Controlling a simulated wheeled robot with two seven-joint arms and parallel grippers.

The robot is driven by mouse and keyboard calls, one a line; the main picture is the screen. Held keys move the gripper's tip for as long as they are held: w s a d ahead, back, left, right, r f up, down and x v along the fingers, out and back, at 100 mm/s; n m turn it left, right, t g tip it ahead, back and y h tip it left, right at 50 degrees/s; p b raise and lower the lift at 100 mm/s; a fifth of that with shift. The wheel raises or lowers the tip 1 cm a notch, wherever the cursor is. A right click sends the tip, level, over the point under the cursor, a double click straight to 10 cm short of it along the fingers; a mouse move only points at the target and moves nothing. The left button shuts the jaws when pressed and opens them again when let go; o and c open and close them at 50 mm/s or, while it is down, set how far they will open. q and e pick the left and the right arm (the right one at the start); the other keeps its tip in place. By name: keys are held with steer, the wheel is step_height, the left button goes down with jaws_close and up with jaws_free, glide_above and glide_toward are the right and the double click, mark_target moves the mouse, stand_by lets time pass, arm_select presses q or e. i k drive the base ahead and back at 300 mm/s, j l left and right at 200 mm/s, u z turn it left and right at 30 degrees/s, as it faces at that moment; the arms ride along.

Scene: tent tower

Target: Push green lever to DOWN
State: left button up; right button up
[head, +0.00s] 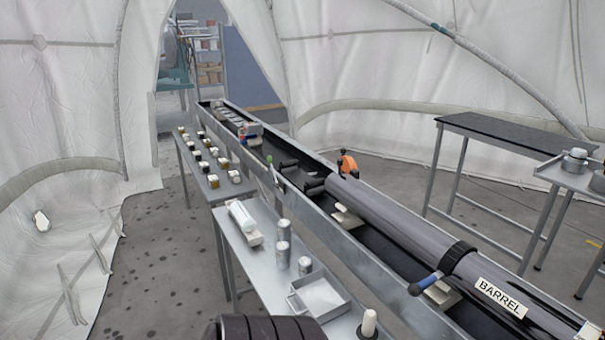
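A small green-tipped lever (269,160) sticks up at the near side of the long metal trough, around the middle of the head view. Its green knob is at the top and a thin pale shaft runs down from it, roughly upright with a slight tilt. It is small at this distance, and I cannot read any marking beside it. Neither of my grippers can be made out in the head view.
The long trough (310,222) holds a grey tube labelled BARREL (400,225), with a blue-handled lever (427,282). An orange part (347,164) stands beyond. A near side table (262,270) carries canisters and a tray (318,297). Floor at left is open.

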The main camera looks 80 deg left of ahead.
mark_target(270, 158)
steer(key=u, duration=2.7)
steer(key=i+j+z, duration=0.1)
steer(key=i+j, duration=0.2)
steer(key=i+j+z, duration=0.15)
steer(key=j, duration=0.35)
steer(key=i+j+z, duration=0.1)
steer(key=i+j, duration=0.25)
steer(key=i+j+z, duration=0.15)
steer(key=j, duration=0.4)
steer(key=i+j+z, duration=0.1)
steer(key=i+j, duration=0.2)
steer(key=j, duration=0.2)
steer(key=i+j+z, duration=0.15)
steer(key=j, duration=0.35)
steer(key=i+j+z, duration=0.1)
steer(key=j, duration=0.4)
steer(key=i+j+z, duration=0.15)
steer(key=j, duration=0.4)
steer(key=i, duration=0.1)
